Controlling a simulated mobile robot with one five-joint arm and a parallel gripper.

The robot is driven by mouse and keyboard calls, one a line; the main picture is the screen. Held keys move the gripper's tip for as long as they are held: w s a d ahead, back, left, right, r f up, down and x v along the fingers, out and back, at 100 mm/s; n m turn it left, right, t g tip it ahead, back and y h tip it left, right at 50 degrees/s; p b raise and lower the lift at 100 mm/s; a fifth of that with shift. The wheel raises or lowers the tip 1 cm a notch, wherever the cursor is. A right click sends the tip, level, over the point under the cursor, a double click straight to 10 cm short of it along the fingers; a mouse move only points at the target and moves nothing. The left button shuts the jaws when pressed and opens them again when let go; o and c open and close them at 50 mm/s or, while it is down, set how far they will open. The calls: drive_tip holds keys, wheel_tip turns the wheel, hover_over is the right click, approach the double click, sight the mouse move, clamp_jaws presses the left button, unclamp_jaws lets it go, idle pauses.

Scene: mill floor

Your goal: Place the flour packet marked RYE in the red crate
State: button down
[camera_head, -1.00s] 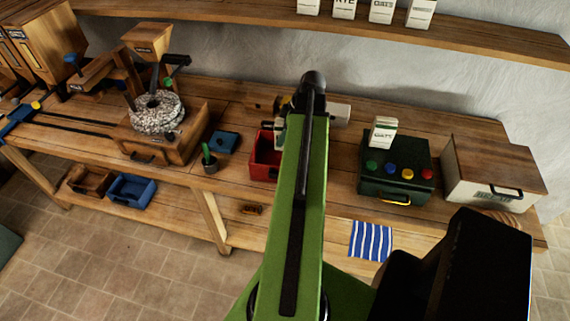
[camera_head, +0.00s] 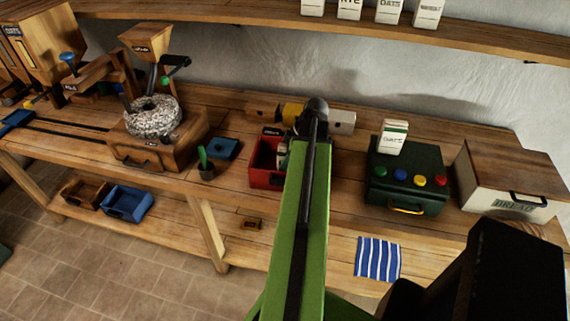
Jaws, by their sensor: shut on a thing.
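The red crate (camera_head: 266,180) stands on the bench, left of my raised green arm, which hides its right side. My gripper (camera_head: 289,138) is at the far end of the arm, over the crate's right part and mostly hidden. It is shut on a pale packet (camera_head: 283,154), of which only a sliver shows; its marking cannot be read. I cannot tell whether the packet is inside the crate or just above it. A white packet marked RYE (camera_head: 349,9) stands on the wall shelf, cut off by the top edge.
An OATS packet (camera_head: 393,137) stands on a dark green box (camera_head: 405,168) with coloured knobs. A bread box (camera_head: 507,181) is at right. Yellow and white items (camera_head: 342,123) lie behind my gripper.

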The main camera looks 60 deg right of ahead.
drive_tip(key=shift+f, duration=0.25)
drive_tip(key=c, duration=0.7)
unclamp_jaws()
drive_tip(key=shift+r, duration=0.15)
drive_tip(key=shift+r, duration=0.35)
drive_tip(key=p+v, duration=1.1)
drive_tip(key=shift+s+r, duration=0.25)
drive_tip(key=shift+r, duration=0.1)
drive_tip(key=shift+d+f, duration=0.1)
